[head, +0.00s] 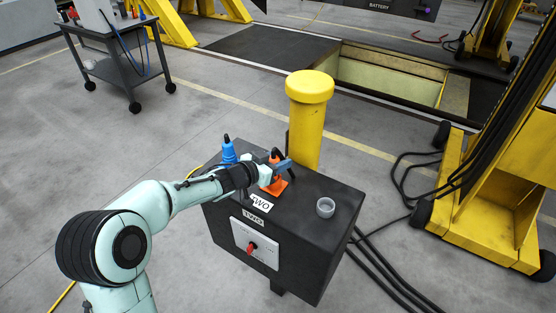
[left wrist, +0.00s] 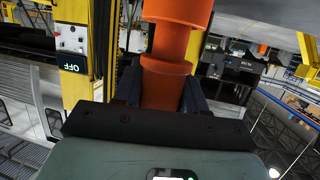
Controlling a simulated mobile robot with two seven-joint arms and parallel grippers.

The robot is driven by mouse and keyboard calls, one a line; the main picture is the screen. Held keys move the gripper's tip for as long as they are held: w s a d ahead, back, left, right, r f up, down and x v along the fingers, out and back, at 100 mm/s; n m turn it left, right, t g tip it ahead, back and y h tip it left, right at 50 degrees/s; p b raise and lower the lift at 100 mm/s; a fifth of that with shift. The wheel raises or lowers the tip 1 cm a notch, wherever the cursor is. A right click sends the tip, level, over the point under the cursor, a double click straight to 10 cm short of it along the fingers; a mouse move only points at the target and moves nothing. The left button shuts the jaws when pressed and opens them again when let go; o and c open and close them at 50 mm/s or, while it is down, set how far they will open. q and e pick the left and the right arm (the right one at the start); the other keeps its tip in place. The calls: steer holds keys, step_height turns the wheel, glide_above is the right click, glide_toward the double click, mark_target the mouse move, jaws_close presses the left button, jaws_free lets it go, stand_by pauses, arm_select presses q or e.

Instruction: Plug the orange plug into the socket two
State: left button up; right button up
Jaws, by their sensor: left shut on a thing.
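The orange plug (head: 275,160) stands roughly upright at the top of the dark box (head: 310,245), behind a "TWO" label (head: 260,203). An orange square base (head: 277,188) shows right under it; I cannot tell whether the plug is seated in it or just above it. My left gripper (head: 277,170) is shut on the orange plug from the left. In the left wrist view, the plug's orange body (left wrist: 166,85) sits between the two dark fingers. The gripper hides part of the plug in the head view. My right gripper is not in view.
A blue plug (head: 229,152) stands on the box to the left. A grey round cup-like fitting (head: 325,207) is on its right. A yellow post (head: 308,120) rises behind. A red switch (head: 252,247) is on the front. Black cables (head: 385,275) lie right; a cart (head: 118,65) stands back left.

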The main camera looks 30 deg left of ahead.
arm_select(q)
steer(key=shift+f+b, duration=0.65)
steer(key=shift+f, duration=0.45)
steer(key=o, duration=1.2)
steer(key=p+v, duration=0.1)
steer(key=v, duration=1.2)
steer(key=shift+s, duration=0.2)
